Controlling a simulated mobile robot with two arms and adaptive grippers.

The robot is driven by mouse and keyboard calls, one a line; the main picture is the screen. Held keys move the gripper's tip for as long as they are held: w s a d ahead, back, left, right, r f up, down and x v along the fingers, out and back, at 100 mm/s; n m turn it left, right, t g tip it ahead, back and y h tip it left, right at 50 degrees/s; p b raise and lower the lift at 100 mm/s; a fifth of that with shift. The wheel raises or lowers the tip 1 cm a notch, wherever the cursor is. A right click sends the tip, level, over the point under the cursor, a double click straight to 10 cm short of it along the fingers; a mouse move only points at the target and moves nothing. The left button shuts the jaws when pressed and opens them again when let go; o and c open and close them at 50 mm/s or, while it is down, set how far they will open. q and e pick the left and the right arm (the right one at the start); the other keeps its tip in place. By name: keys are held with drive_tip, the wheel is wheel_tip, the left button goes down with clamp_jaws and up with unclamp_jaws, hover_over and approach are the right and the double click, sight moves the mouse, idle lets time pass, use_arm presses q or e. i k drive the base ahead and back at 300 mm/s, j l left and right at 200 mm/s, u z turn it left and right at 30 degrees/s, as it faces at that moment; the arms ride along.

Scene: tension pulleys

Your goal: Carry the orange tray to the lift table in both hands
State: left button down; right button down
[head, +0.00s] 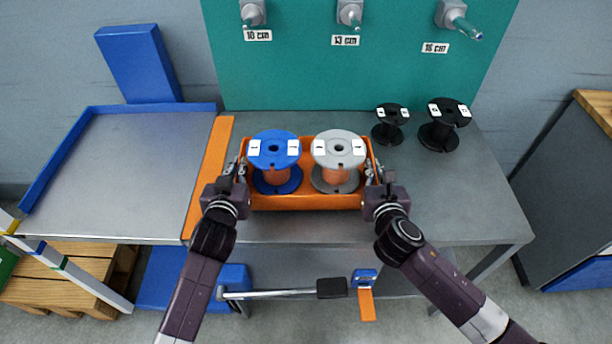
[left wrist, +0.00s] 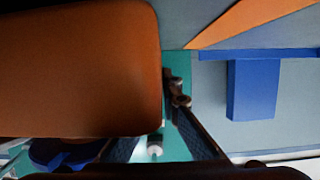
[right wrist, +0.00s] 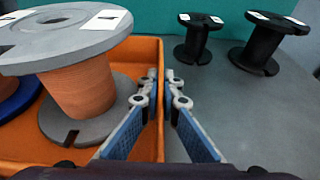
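The orange tray (head: 305,202) is at the middle of the grey table's front part. It holds a blue spool (head: 276,182) on the left and a grey spool (head: 339,152) on the right, both upright and wound with orange. My left gripper (head: 240,168) is at the tray's left end wall, which shows large in the left wrist view (left wrist: 80,70). The wall hides part of one finger. My right gripper (right wrist: 160,85) has its fingers on both sides of the right end wall, pressed close.
A grey surface (head: 130,165) with blue rails lies left of an orange strip (head: 208,180). A blue block (head: 140,62) stands behind it. Two black spools (head: 390,125) (head: 443,128) stand back right. Pegs (head: 349,12) project from the teal panel. Table right of the tray is clear.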

sight(124, 170)
drive_tip(key=u, duration=1.15)
drive_tip(key=i+l+u, duration=0.35)
drive_tip(key=i+l, duration=0.1)
drive_tip(key=i, duration=0.3)
